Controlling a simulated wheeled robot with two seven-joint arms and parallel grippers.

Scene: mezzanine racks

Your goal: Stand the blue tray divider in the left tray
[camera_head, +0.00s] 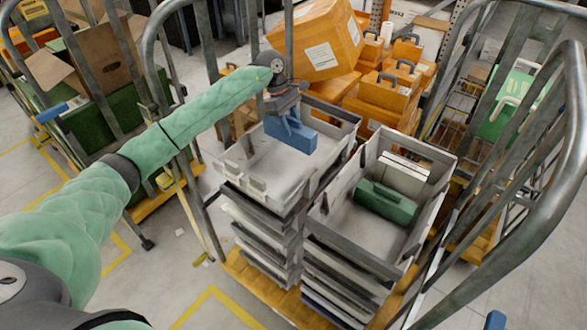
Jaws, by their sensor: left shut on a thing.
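The blue tray divider (291,136) hangs over the far right part of the left tray (236,183). My left gripper (290,117) is shut on the divider from above, with the arm reaching in from the left. The left tray is grey-white, tops a stack of trays and looks otherwise empty. Whether the divider's lower edge touches the tray floor, I cannot tell. My right gripper is not in view.
The right tray (329,226) tops a neighbouring stack and holds a dark green case (386,204) and white boxes (405,168). Metal cage rails (556,150) rise at the sides. Orange cases (385,95) are piled behind.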

